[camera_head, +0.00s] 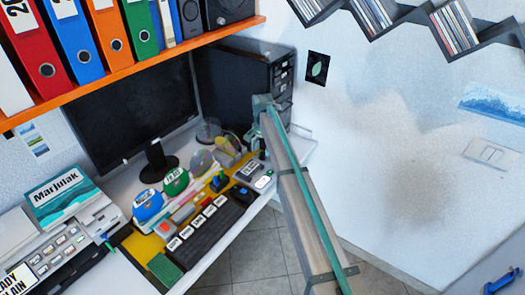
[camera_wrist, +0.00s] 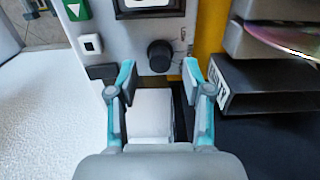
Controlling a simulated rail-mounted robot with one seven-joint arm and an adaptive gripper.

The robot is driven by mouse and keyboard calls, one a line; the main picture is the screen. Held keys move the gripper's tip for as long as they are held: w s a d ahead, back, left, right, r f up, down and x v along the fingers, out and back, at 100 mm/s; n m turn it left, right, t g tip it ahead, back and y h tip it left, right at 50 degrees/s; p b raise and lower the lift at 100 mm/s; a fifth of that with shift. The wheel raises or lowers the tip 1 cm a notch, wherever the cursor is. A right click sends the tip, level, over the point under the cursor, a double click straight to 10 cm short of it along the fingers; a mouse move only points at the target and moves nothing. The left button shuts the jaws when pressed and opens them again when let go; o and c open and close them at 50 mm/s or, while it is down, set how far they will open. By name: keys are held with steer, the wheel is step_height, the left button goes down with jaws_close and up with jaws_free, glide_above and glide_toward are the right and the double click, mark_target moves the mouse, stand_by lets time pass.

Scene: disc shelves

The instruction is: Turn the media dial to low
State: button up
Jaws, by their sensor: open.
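The media dial (camera_wrist: 160,56) is a round black knob on a light grey panel (camera_wrist: 125,45), in the upper middle of the wrist view. Whether the fingertips touch the dial I cannot tell. In the head view my arm reaches over the right end of the desk, and I cannot make out the dial there.
A green button (camera_wrist: 76,9) and a white square button (camera_wrist: 91,44) sit left of the dial. A disc (camera_wrist: 285,40) and a black tray (camera_wrist: 265,88) lie to the right.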

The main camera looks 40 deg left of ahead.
steer(key=shift+f, duration=1.15)
jaws_close()
